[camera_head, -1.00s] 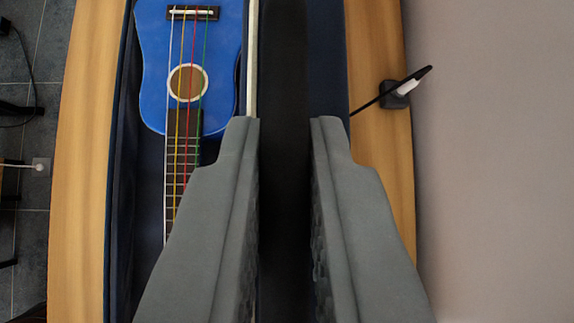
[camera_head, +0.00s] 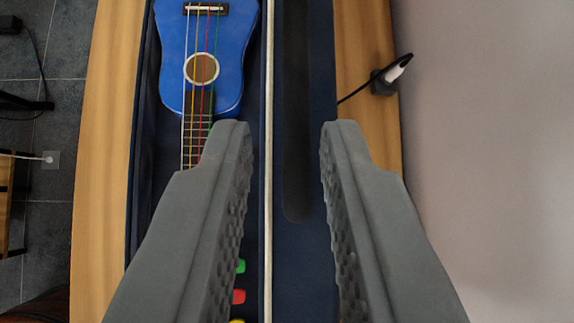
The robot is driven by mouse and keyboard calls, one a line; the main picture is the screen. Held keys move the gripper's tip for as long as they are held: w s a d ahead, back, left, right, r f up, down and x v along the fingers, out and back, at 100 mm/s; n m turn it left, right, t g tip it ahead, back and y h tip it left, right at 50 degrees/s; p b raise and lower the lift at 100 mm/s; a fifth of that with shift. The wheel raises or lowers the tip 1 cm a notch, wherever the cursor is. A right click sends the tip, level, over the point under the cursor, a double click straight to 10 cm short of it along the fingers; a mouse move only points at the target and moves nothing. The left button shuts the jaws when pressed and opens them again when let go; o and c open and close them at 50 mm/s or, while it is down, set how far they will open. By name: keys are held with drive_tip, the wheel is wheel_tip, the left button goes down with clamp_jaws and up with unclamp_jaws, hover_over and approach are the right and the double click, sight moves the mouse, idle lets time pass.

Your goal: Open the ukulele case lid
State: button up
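The ukulele case (camera_head: 142,190) is dark blue and lies open, with its inside showing at left. Its lid (camera_head: 320,60) stands raised along the right side, with a pale edge line and a long black strip on it. A blue ukulele (camera_head: 230,80) with coloured strings lies in the case, its neck partly hidden by my left finger. My gripper (camera_head: 286,135) is open and empty, its fingers either side of the pale edge and black strip in the picture. I cannot tell whether either finger touches the lid.
The case rests on a wooden table (camera_head: 100,170), bare at its left edge. A black stand with a white-tipped item (camera_head: 385,80) is at the right by a grey wall (camera_head: 490,150). Dark tiled floor (camera_head: 60,225) shows at left.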

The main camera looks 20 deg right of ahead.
drive_tip(key=v, duration=1.1)
drive_tip(key=shift+s, duration=0.1)
